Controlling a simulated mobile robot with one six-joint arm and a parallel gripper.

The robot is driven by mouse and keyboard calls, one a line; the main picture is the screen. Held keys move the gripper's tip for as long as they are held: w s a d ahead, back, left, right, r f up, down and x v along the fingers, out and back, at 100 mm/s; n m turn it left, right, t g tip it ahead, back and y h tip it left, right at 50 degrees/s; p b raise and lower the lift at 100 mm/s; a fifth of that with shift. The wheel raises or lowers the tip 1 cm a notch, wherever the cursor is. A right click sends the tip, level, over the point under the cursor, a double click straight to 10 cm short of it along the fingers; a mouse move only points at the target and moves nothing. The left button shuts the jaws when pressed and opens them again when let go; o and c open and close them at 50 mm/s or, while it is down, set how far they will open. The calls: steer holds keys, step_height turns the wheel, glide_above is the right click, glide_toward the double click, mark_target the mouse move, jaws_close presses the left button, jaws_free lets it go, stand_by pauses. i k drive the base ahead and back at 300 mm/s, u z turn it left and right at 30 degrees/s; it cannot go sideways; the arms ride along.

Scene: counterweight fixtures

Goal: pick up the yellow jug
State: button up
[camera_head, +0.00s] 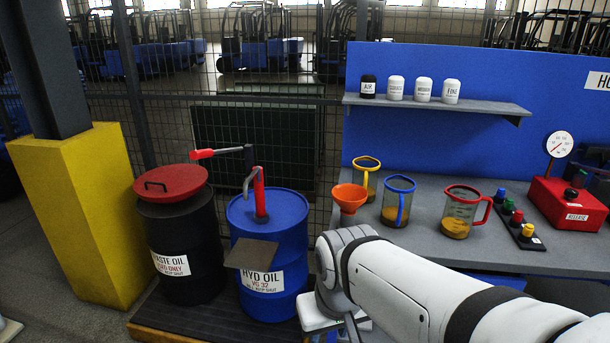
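The yellow jug (366,180) is a clear measuring jug with a yellow rim, standing upright at the back left of the grey workbench (425,225). The orange funnel in front hides part of its lower left side. My gripper (345,328) is low at the bottom of the picture, left of the bench front and below the jug, well apart from it. It is partly hidden by my arm and cut off by the frame edge, so its fingers do not show clearly.
An orange funnel (350,195), a blue-rimmed jug (397,202) and a red-rimmed jug (461,212) stand near the yellow jug. A shelf (430,105) with small canisters hangs above. A blue oil drum (268,225) with a pump stands left of the bench.

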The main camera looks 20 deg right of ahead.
mark_target(366, 169)
steer(key=z, duration=0.15)
steer(key=i, duration=0.7)
steer(key=z, duration=0.65)
steer(key=i, duration=0.75)
steer(key=z, duration=0.1)
